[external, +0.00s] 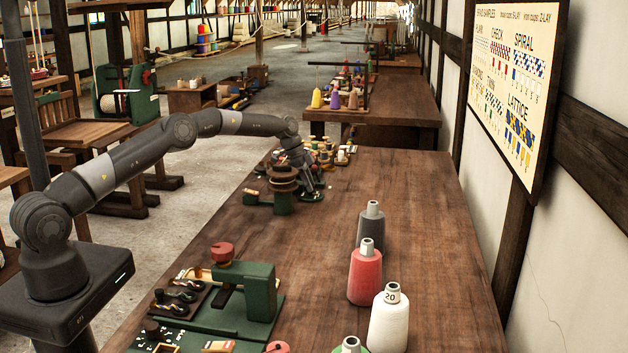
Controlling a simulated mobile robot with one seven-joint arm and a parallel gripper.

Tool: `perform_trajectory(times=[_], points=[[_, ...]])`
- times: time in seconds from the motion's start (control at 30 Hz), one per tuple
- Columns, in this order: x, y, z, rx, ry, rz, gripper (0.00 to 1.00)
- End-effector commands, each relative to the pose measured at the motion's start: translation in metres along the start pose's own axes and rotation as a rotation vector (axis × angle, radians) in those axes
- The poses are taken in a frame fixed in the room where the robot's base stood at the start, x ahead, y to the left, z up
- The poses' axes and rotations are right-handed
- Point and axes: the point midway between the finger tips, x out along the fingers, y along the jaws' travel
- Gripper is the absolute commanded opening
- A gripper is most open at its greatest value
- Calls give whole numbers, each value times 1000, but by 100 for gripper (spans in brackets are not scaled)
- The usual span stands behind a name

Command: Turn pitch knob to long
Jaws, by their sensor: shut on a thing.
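My gripper (311,189) is at the far part of the long wooden bench, pointing down. It is shut low over a small dark green base (311,196), just right of a green stand with stacked brown wooden discs (283,180). The pitch knob is hidden between the fingers, and its setting and any markings cannot be made out from here.
A green machine with a red knob (245,290) stands at the near left of the bench (400,200). Grey (370,228), red (365,277) and white (388,322) spools stand along the right. Small items crowd behind my gripper. The bench's middle is clear.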

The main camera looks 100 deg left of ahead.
Motion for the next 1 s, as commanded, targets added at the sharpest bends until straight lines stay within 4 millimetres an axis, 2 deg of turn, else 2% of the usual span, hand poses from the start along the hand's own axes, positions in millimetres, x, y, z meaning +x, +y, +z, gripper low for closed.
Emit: perform_trajectory(times=[0.7,1.0], points=[[-1,3,-2,-438,0,-185,8],[0,4,-2,-553,1,-230,8]])
